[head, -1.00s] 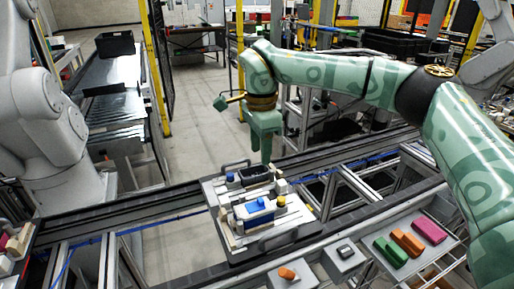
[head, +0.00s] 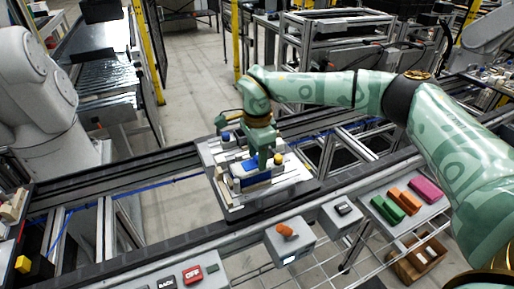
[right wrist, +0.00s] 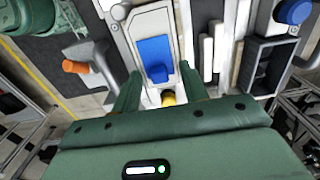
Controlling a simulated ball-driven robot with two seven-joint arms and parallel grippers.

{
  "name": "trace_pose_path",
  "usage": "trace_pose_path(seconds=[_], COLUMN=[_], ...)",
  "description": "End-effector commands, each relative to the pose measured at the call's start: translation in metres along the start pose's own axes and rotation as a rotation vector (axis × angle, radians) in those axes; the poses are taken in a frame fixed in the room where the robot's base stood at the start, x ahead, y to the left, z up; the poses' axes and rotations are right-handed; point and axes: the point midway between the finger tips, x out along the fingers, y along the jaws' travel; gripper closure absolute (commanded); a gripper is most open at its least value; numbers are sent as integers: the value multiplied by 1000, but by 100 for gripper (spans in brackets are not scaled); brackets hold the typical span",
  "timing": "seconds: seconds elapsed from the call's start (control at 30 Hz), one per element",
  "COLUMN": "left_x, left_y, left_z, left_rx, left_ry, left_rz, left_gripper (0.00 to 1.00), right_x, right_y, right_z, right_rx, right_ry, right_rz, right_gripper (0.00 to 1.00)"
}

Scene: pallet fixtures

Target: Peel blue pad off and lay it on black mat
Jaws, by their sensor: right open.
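The blue pad (head: 257,179) lies on a white block on the grey pallet (head: 299,180). In the right wrist view the blue pad (right wrist: 154,56) lies flat, with a raised blue tab at its near end. My right gripper (head: 262,163) is over the pallet, partly covering the pad in the head view. Its open fingers (right wrist: 160,94) stand either side of the pad's near end, with nothing between them that I can see held. A black compartmented holder (right wrist: 265,66) is beside the block; I cannot make out a separate black mat. My left gripper is out of view.
A blue knob (right wrist: 295,10) and a yellow knob (head: 278,158) stand on the pallet. White strips (right wrist: 220,45) lie between the block and the black holder. In front are a box with an orange knob (head: 285,230) and a panel with green, orange and pink blocks (head: 388,208).

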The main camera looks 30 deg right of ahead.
Motion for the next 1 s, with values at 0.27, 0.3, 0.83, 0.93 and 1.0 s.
trace_pose_path(seconds=[0.27,0.3,0.83,0.93,1.0], left_x=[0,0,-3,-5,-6], left_y=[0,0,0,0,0], left_z=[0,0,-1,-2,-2], left_rx=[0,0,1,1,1], left_ry=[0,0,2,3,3], left_rz=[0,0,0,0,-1], left_gripper=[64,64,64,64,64], right_x=[0,0,-4,-5,-6], right_y=[0,0,0,0,0], right_z=[0,0,0,0,0], right_rx=[0,0,1,1,1], right_ry=[0,0,0,0,0], right_rz=[0,0,-1,-1,0], right_gripper=[81,89,100,100,100])
